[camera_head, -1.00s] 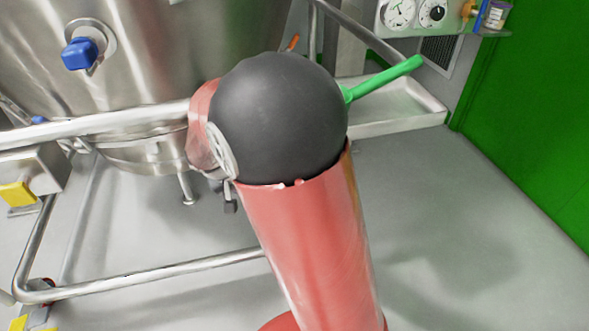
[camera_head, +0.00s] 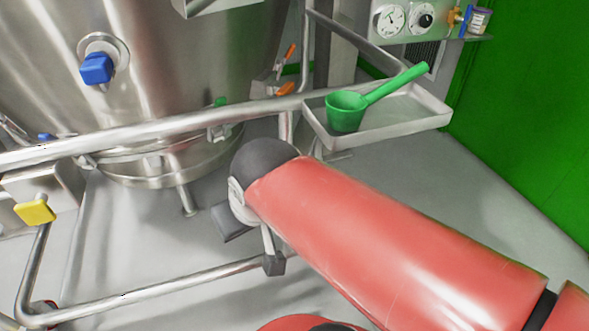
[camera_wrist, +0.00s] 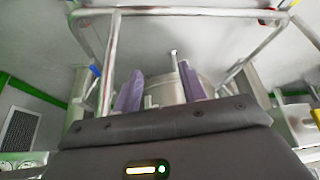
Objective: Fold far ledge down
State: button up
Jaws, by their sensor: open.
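I cannot tell for sure that this is the far ledge. My gripper (camera_head: 252,243) is low in front of the vessel's base, apart from the ledge and below it. Its jaws are open and empty. In the wrist view the two purplish fingers (camera_wrist: 161,90) are apart, with pipes and the vessel underside beyond.
The steel vessel (camera_head: 170,60) carries a blue knob (camera_head: 96,68). A pipe rail (camera_head: 150,122) crosses in front, and a lower pipe (camera_head: 150,285) runs near the floor. A gauge panel (camera_head: 405,22) is at upper right, beside a green wall (camera_head: 530,130). Floor at right is clear.

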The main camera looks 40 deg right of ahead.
aim_at(304, 137)
jog(key=k+l+u, duration=0.35)
jog(key=l, duration=0.15)
jog(key=k+l+u, duration=0.75)
